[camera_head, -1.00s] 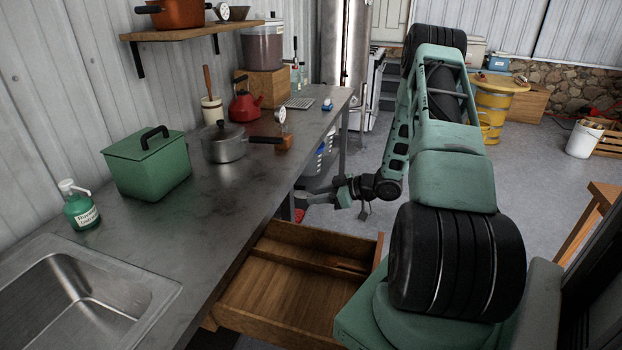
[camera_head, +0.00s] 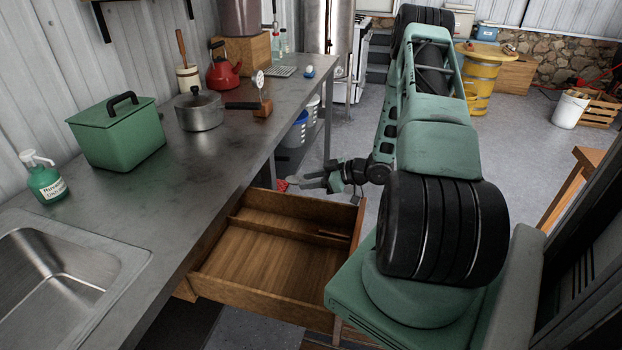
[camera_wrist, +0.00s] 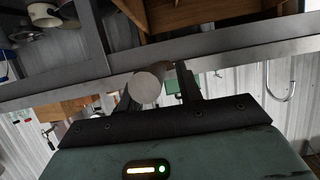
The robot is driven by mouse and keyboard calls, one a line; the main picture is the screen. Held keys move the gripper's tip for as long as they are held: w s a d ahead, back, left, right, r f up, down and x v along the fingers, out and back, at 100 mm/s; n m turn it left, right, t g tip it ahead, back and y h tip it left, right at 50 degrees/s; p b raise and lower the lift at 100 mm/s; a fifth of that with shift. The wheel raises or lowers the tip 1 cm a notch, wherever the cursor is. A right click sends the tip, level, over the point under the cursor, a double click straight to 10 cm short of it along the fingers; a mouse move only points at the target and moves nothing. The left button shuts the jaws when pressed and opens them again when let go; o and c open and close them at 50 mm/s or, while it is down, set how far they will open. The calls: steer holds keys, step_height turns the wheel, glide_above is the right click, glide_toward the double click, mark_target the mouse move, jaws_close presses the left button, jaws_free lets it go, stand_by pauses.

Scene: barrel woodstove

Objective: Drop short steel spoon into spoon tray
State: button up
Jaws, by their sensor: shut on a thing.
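My gripper (camera_head: 312,181) hangs at the end of my green arm, just beyond the far side of the open wooden drawer (camera_head: 335,282) in the head view. In the wrist view my gripper (camera_wrist: 160,92) is shut on a round, pale grey piece (camera_wrist: 147,88), which looks like the short steel spoon seen end-on. Its handle cannot be made out. No separate spoon tray can be made out; the drawer has a long divider (camera_head: 285,236) and a narrow far compartment, and looks mostly empty.
The steel counter (camera_head: 150,215) runs along the left above the drawer. It carries a green lidded box (camera_head: 118,138), a steel pot (camera_head: 200,112), a red kettle (camera_head: 223,72) and a soap bottle (camera_head: 43,180). Blue-white containers (camera_head: 296,130) stand under the counter. Open floor lies beyond the gripper.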

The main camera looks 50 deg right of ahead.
steer(key=o, duration=1.1)
steer(key=b+v, duration=0.2)
steer(key=v, duration=1.5)
steer(key=shift+s+d, duration=0.1)
steer(key=shift+s, duration=0.1)
steer(key=shift+w, duration=0.1)
